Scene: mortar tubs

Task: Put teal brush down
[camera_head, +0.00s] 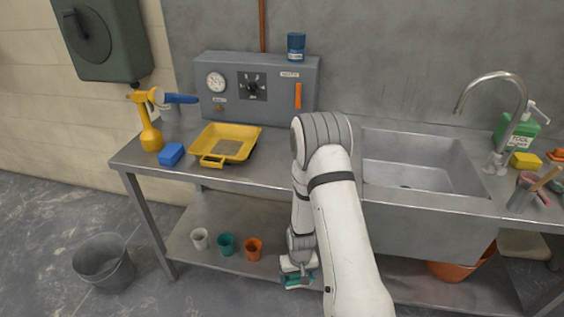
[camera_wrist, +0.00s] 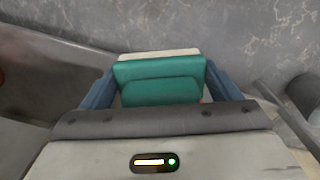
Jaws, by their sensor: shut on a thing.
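My gripper (camera_head: 298,276) is low, by the front edge of the lower shelf (camera_head: 215,213). In the wrist view my gripper (camera_wrist: 162,76) is shut on the teal brush (camera_wrist: 160,88), with one blue-grey finger against each side. The brush has a teal body and a pale strip along its far edge. In the head view only a small teal part of the brush (camera_head: 297,284) shows under my gripper. I cannot tell whether the brush touches anything below it.
A white cup (camera_head: 199,238), a teal cup (camera_head: 226,244) and an orange cup (camera_head: 253,249) stand on the lower shelf, left of my gripper. A grey bucket (camera_head: 104,262) stands on the floor. An orange tub (camera_head: 460,270) is under the sink (camera_head: 415,165).

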